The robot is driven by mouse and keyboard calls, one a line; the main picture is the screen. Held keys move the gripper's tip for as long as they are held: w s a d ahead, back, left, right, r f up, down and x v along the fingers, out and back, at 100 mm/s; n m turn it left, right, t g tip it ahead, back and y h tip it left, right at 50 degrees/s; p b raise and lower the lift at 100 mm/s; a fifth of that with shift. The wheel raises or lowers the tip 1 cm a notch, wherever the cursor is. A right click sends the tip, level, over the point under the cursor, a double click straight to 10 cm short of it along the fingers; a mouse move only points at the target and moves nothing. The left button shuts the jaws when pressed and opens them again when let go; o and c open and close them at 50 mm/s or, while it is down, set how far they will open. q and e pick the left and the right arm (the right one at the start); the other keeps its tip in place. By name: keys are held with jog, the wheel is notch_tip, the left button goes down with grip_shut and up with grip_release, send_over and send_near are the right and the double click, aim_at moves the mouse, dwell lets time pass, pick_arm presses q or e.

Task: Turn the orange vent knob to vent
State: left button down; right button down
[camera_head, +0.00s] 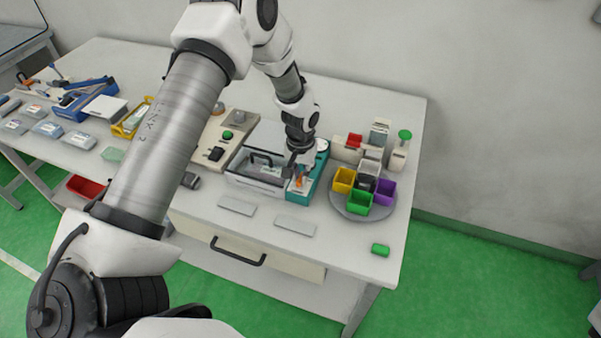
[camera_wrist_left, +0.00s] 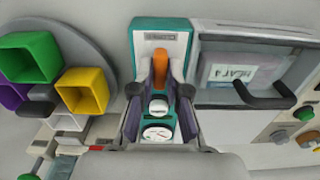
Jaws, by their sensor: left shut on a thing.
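The orange vent knob (camera_wrist_left: 160,68) stands on a teal and white valve unit (camera_wrist_left: 161,28). My left gripper (camera_wrist_left: 160,88) is shut on it, with one dark finger on each side. A round dial (camera_wrist_left: 157,133) and a smaller white round part (camera_wrist_left: 158,107) show on the unit nearer the wrist. A small label above the knob is too blurred to read surely. In the head view the knob (camera_head: 299,183) shows as a small orange patch below my left gripper (camera_head: 297,170), and the teal unit (camera_head: 320,172) is partly hidden by the gripper. My right gripper is not in view.
A clear-lidded box with a black handle (camera_head: 262,160) stands close on the left of the unit. A round grey turntable (camera_head: 340,205) with coloured bins is close on the right. Two flat grey plates (camera_head: 295,225) lie in front. A green block (camera_head: 380,249) lies near the table corner.

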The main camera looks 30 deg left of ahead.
aim_at(300, 177)
pick_arm(q)
jog(key=shift+s+f, duration=0.15)
dwell(0.3)
jog(key=c, duration=1.3)
grip_release()
jog(key=shift+o, duration=0.7)
jog(key=shift+w, duration=0.2)
notch_tip(300, 177, up, 12)
jog(key=shift+s, duration=0.1)
